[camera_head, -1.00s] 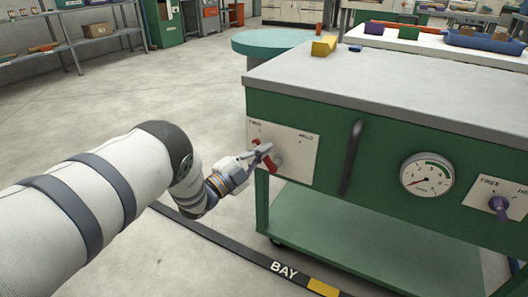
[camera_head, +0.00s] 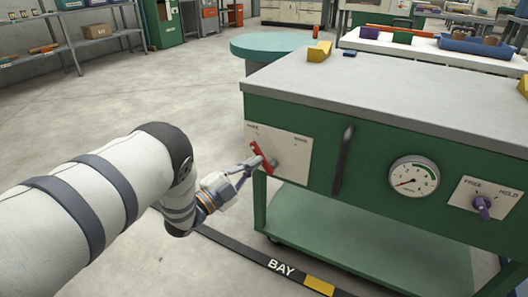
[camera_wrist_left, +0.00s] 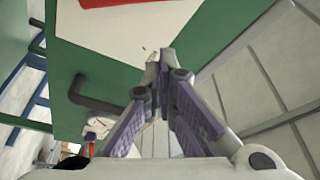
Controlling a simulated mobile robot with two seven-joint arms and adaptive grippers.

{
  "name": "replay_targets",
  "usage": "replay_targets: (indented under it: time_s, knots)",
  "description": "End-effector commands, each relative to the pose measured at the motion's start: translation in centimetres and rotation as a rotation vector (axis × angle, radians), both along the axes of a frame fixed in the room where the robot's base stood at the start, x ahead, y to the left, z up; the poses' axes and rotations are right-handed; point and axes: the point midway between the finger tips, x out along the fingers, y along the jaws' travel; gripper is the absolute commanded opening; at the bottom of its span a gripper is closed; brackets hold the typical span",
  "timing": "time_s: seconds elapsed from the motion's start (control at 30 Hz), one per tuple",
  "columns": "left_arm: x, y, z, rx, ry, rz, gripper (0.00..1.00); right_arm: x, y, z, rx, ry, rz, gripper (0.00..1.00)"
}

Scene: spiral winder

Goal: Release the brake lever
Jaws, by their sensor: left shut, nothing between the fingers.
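A red lever (camera_head: 260,157) sits on a white panel (camera_head: 293,160) at the left end of the green cabinet's front. It slants from upper left to lower right, between two blurred labels. My left gripper (camera_head: 253,164) is shut and empty, its tips at the lever's left side; I cannot tell whether they touch it. The wrist view shows the shut fingertips (camera_wrist_left: 156,58) beside the panel's edge, with part of the red lever (camera_wrist_left: 110,3) at the top. A purple knob (camera_head: 482,206) sits on the right panel, labelled FREE and HOLD. My right gripper is not in view.
A black upright handle (camera_head: 343,160) juts from the cabinet front (camera_head: 366,165), between the red lever and a round gauge (camera_head: 413,177). The grey cabinet top (camera_head: 390,95) overhangs slightly. Open floor lies left of the cabinet; a round teal table (camera_head: 275,45) stands behind.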

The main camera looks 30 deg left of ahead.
Motion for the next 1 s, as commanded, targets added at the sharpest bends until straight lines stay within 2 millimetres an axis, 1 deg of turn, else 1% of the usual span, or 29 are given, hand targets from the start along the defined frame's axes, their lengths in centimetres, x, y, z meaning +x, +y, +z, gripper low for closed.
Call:
replay_targets:
  time_s: [0.03, 0.1, 0.23, 0.33, 0.7, 0.77, 0.83, 0.87, 0.9, 0.97, 1.0]
  knots:
    - [-0.8, 0.2, 0.0, 0.0, 0.0, 0.0, 0.0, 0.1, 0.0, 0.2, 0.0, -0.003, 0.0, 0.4]
    - [-1.9, 0.5, -0.3, 0.0, 0.0, -0.001, 0.0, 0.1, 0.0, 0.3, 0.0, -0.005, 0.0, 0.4]
    - [-3.0, 0.9, -0.6, 0.0, -0.001, -0.002, 0.0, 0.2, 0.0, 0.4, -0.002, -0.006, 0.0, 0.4]
    - [-3.2, 1.0, -0.6, 0.0, -0.002, -0.003, 0.0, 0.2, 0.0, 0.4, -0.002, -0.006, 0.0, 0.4]
    - [-3.2, 1.0, -0.6, -0.001, -0.001, -0.003, 0.0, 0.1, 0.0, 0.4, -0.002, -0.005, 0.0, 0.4]
    - [-3.4, 1.0, -1.0, -0.005, 0.014, 0.002, 0.0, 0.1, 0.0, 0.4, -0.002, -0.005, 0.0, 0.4]
    - [-4.3, 1.0, -3.3, -0.037, 0.1, 0.031, 0.0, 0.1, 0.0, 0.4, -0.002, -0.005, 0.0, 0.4]
    - [-5.1, 1.0, -5.0, -0.06, 0.166, 0.052, 0.0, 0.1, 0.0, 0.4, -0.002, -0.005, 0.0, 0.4]
    - [-6.6, 1.1, -7.7, -0.098, 0.276, 0.092, 0.0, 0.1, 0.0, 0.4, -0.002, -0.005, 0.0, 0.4]
    - [-10.0, 1.1, -12.4, -0.169, 0.472, 0.165, 0.0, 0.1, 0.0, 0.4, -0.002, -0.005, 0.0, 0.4]
    - [-12.7, 0.9, -15.4, -0.215, 0.606, 0.218, 0.0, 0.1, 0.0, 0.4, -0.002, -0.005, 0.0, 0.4]
